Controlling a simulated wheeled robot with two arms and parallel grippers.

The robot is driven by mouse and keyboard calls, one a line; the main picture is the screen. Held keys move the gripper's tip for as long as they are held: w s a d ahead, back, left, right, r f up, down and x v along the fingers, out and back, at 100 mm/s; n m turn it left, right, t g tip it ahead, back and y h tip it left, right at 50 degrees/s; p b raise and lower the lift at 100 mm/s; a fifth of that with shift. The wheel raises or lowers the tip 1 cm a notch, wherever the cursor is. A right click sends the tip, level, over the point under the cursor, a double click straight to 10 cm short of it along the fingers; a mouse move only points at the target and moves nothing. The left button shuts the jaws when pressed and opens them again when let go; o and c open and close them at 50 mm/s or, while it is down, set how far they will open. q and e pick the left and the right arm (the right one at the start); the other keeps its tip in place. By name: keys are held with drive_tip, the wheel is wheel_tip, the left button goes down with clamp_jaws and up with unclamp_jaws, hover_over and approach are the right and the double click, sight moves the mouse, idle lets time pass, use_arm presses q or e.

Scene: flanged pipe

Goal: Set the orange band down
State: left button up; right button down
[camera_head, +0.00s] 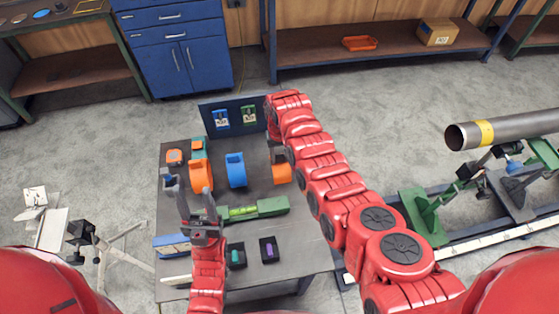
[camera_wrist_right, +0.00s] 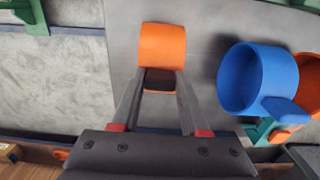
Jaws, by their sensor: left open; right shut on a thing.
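My right gripper (camera_wrist_right: 163,82) is shut on an orange band (camera_wrist_right: 162,45), gripping it by a dark block at its lower edge. In the head view this band (camera_head: 281,174) is at the right side of the grey table (camera_head: 310,225), partly hidden by my right arm. I cannot tell whether it touches the table top. My left gripper (camera_head: 189,190) is open and empty above the table's left part. A second orange band (camera_head: 200,174) stands behind it. A blue band (camera_head: 236,170) stands between the two orange ones; it also shows in the right wrist view (camera_wrist_right: 232,80).
A green level (camera_head: 250,210) lies across the table, with two small black boxes (camera_head: 269,249) in front. A dark panel with blue and green tools (camera_head: 232,115) stands at the back. A steel pipe with a yellow stripe (camera_head: 505,128) rests on green stands at right.

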sight(280, 162)
drive_tip(key=shift+s+f, duration=0.1)
drive_tip(key=shift+f, duration=0.6)
drive_tip(key=shift+f+b, duration=0.3)
drive_tip(key=shift+f, duration=0.75)
drive_tip(key=c, duration=0.9)
unclamp_jaws()
drive_tip(key=shift+f, duration=0.15)
drive_tip(key=o, duration=0.5)
